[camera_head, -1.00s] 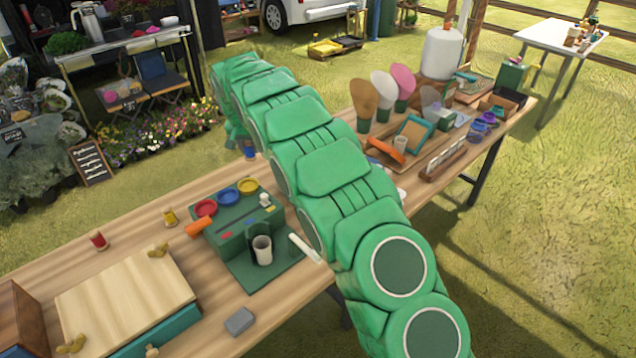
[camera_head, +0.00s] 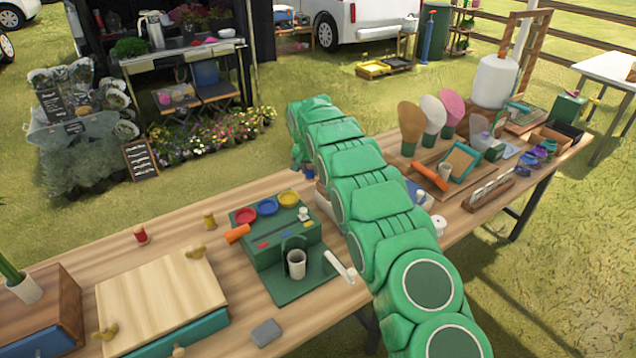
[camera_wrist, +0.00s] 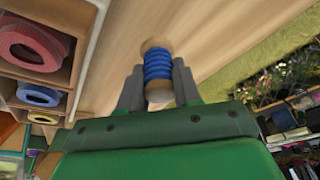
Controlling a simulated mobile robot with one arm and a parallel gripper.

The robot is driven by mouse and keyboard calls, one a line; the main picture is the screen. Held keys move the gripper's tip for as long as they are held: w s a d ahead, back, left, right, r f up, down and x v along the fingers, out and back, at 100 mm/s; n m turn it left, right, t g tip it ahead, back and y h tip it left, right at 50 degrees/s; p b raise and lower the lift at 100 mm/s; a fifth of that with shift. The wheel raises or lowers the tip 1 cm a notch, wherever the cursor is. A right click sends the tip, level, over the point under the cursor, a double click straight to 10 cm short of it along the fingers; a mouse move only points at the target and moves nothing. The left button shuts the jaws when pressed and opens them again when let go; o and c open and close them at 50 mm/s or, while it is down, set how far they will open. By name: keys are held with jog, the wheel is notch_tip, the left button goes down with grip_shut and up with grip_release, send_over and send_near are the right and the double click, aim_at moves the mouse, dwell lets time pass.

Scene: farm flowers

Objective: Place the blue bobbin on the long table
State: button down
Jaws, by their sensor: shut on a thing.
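The blue bobbin (camera_wrist: 158,66) has blue thread wound between pale wooden ends. In the wrist view it sits between the two grey fingers of my gripper (camera_wrist: 158,80), which are shut on it. Behind it lies the pale wood top of the long table (camera_wrist: 115,50), with grass past its edge. I cannot tell whether the bobbin touches the wood. In the head view the long table (camera_head: 350,290) runs from lower left to upper right. There my green arm reaches across it and hides most of my gripper and the bobbin.
A red spool (camera_head: 141,235) and a yellow spool (camera_head: 209,220) stand on the table's left part. A green box (camera_head: 280,245) with coloured discs and a wooden chest (camera_head: 160,300) are nearer. A wooden rack (camera_wrist: 62,72) of coloured rolls is close left in the wrist view.

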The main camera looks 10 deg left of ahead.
aim_at(310, 177)
jog(key=shift+f, duration=2.2)
jog(key=c, duration=0.8)
grip_release()
jog(key=shift+f, duration=0.1)
